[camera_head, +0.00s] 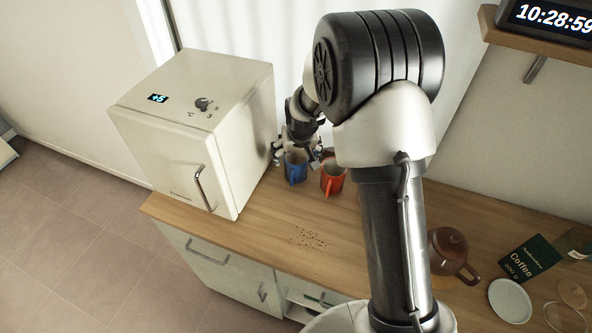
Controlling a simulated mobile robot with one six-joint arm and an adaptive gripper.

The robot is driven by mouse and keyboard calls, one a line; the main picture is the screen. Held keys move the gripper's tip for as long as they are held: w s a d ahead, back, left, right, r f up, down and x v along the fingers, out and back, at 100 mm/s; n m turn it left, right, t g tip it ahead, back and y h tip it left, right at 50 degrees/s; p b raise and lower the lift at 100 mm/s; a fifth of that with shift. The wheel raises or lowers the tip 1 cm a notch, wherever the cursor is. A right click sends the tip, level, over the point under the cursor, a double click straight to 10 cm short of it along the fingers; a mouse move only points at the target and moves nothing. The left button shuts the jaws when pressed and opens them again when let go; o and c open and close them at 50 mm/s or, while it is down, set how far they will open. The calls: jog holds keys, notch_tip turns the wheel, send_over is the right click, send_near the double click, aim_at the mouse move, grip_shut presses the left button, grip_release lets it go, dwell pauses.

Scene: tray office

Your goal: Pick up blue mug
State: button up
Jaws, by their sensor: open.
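The blue mug (295,168) stands upright on the wooden counter, just right of the white mini fridge. Its handle faces the camera. My gripper (295,150) is open and right at the mug's rim, from above and behind. Its fingers overlap the top of the mug in this view, and I cannot tell whether they touch it. Part of the rim is hidden by the gripper.
A red-orange mug (333,178) stands close on the right of the blue mug. The mini fridge (200,130) is close on the left. Coffee beans (308,238) lie scattered in front. A brown teapot (450,252), a coffee package (532,258) and a white saucer (509,301) are at right.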

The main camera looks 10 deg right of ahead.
aim_at(296, 161)
jog(key=x, duration=0.2)
jog(key=b+x, duration=0.1)
jog(key=x, duration=0.1)
jog(key=b+x, duration=0.1)
jog(key=shift+s+d+f, duration=0.1)
jog(key=shift+d+f, duration=0.15)
jog(key=shift+f, duration=0.25)
jog(key=shift+r, duration=0.1)
jog(key=shift+c, duration=0.5)
jog(key=c, duration=1.2)
jog(key=shift+c, duration=0.5)
jog(key=shift+r, duration=0.1)
